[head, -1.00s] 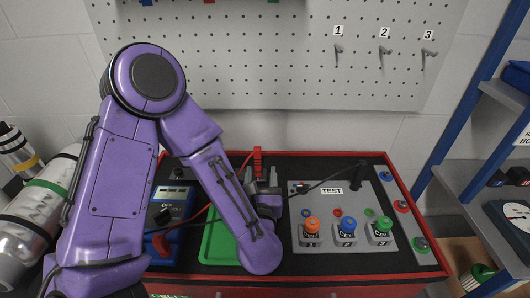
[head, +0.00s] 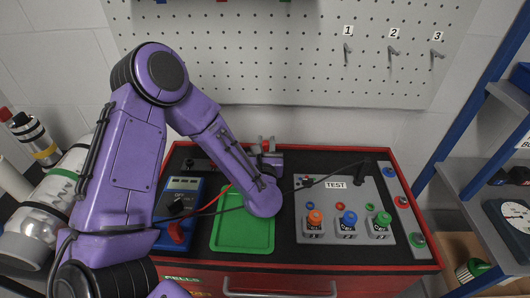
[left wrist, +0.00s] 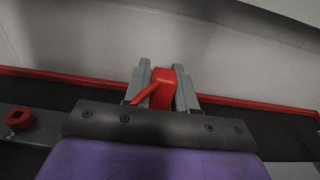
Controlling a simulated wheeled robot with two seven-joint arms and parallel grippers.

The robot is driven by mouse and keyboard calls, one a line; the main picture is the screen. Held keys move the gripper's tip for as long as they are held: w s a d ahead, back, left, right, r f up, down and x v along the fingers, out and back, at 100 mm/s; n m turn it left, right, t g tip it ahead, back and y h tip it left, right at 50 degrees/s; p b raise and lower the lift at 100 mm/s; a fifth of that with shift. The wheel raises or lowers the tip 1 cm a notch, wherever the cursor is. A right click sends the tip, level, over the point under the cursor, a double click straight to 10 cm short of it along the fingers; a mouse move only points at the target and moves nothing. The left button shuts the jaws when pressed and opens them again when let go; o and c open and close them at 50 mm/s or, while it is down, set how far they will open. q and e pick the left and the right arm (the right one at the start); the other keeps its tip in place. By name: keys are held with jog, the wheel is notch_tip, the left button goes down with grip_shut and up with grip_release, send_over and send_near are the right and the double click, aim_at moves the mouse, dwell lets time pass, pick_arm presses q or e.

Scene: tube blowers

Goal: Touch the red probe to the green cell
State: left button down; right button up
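My left gripper (head: 266,147) is above the back edge of the red-rimmed workbench. The left wrist view shows its grey fingers (left wrist: 163,76) shut on the red probe (left wrist: 165,88). In the head view the probe is mostly hidden by the gripper; its red lead runs back toward the blue meter (head: 187,184). The green cell (head: 380,222), with a bright green top, stands at the right end of a row on the grey TEST panel (head: 317,186), well right of and nearer than the gripper. The probe is apart from it. My right gripper is not in view.
Orange (head: 315,218) and blue (head: 347,219) cells stand left of the green one. A black probe (head: 363,172) stands at the panel's back, its lead crossing toward the left. A green tray (head: 243,235) lies beside the meter. A pegboard (head: 240,60) rises behind.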

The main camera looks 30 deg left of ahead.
pick_arm(q)
jog(key=shift+r, duration=0.1)
jog(key=shift+r, duration=0.25)
jog(key=s+d+r+p, duration=0.9)
jog(key=s+r+p, duration=0.1)
jog(key=r, duration=0.2)
jog(key=shift+s+d+r, duration=0.15)
jog(key=shift+s, duration=0.15)
jog(key=shift+r, duration=0.1)
jog(key=shift+r+p, duration=2.7)
jog(key=shift+p, duration=0.05)
